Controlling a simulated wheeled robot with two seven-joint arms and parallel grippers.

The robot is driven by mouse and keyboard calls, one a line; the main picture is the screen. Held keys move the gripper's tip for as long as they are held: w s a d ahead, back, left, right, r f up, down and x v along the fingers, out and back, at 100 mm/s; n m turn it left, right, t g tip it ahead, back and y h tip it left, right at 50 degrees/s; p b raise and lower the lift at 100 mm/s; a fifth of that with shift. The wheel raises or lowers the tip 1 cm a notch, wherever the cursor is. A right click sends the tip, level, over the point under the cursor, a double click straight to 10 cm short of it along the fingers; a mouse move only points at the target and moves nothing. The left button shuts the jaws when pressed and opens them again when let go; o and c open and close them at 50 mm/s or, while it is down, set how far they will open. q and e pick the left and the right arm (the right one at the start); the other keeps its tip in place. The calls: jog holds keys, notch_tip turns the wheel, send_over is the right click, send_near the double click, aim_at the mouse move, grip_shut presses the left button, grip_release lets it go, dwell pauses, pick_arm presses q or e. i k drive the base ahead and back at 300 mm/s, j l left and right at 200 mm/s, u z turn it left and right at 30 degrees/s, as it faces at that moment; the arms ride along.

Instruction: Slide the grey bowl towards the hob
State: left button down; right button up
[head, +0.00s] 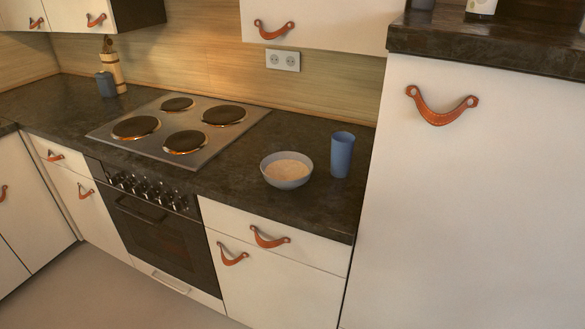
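The grey bowl (286,179) stands upright on the dark countertop, with something pale and cream-coloured inside it. It is to the right of the hob (180,127), apart from it, with a strip of bare counter between them. The hob is a steel plate with several dark round burners, set into the counter above the oven. Neither of my grippers shows in the head view.
A blue cup (342,154) stands close to the right of the bowl. A tall white cabinet (465,200) closes off the counter's right end. A wooden mill (112,68) and a small blue-grey container (105,84) stand behind the hob. Counter between bowl and hob is clear.

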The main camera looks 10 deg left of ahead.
aim_at(286, 171)
jog(key=l+u, duration=0.35)
jog(key=l, duration=0.45)
jog(key=k+l+u, duration=0.1)
jog(key=l+u, duration=0.25)
jog(key=l, duration=0.4)
